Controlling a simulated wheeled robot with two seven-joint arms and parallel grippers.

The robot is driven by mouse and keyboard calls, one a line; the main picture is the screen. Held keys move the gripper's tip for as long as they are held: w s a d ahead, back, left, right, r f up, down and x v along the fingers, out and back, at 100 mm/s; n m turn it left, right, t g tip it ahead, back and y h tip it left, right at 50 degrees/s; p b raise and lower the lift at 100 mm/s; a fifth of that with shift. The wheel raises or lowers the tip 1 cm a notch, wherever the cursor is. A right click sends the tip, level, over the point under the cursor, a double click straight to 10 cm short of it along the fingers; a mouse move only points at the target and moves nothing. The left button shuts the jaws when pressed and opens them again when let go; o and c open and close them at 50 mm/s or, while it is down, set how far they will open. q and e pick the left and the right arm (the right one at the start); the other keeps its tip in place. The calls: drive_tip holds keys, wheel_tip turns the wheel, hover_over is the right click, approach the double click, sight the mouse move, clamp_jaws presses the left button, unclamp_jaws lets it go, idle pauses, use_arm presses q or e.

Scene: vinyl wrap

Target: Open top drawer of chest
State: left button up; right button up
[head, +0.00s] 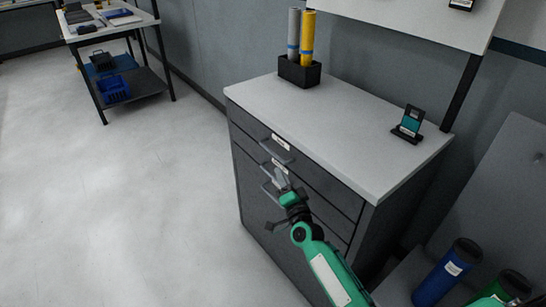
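The dark grey chest (317,218) has a light top and several drawers stacked in its front. The top drawer (318,174) is shut flush with the front, with a bar handle (276,149) and a white label. My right gripper (278,176) is in front of the chest, below the top handle, close to the handles of the lower drawers. Its small grey fingers overlap that area, so I cannot tell whether they touch a handle or are apart. My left gripper is out of view.
A black holder (299,71) with a grey and a yellow roll stands on the chest top. A small dark stand with a teal card (411,122) is at its right. A blue tube (447,272) stands at lower right. The floor left of the chest is clear.

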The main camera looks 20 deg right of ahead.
drive_tip(key=x, duration=0.8)
drive_tip(key=shift+w, duration=0.35)
clamp_jaws()
